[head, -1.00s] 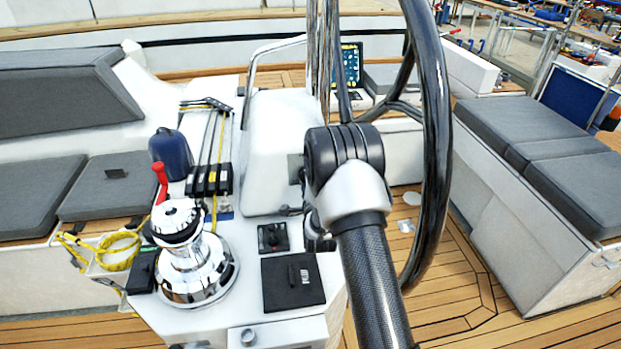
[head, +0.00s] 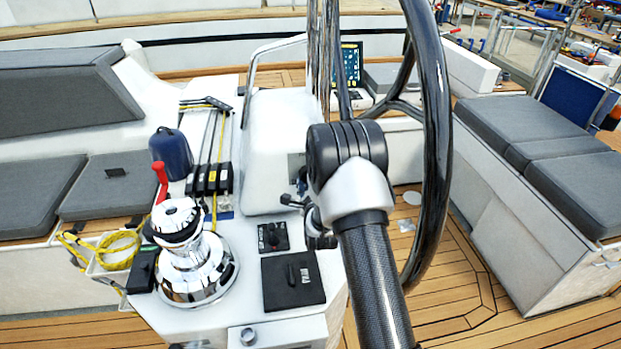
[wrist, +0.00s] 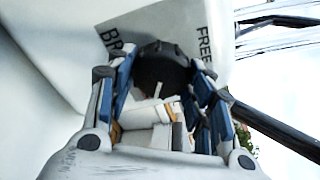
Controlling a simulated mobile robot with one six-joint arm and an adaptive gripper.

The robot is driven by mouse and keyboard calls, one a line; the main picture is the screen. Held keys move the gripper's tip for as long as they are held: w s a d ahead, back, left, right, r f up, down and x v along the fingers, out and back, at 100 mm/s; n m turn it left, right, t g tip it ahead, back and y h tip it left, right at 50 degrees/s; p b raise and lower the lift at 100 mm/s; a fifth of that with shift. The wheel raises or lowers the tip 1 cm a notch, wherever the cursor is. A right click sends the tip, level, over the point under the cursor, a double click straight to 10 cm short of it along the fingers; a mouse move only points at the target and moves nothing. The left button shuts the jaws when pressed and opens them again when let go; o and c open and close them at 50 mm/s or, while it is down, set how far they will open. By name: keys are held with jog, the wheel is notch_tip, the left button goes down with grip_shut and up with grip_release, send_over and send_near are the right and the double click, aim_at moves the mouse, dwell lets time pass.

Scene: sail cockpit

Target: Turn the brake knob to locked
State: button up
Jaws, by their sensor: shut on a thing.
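The brake knob (wrist: 160,66) is dark and round. In the wrist view it sits between my gripper's (wrist: 163,82) blue-padded fingers, which are shut on it. A short pale mark shows on the knob's near face. Behind it is a grey label plate (wrist: 132,30) with "FREE" at the upper right and letters starting "BR" at the left; the rest of the lettering is hidden. In the head view my gripper shows only partly, behind my arm, against the side of the white pedestal (head: 262,150). The knob itself is hidden there.
The steering wheel (head: 436,150) stands close to the right of my arm. Open teak floor (head: 455,290) is at right.

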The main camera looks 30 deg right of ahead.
jog(key=o, duration=1)
jog(key=v, duration=1.2)
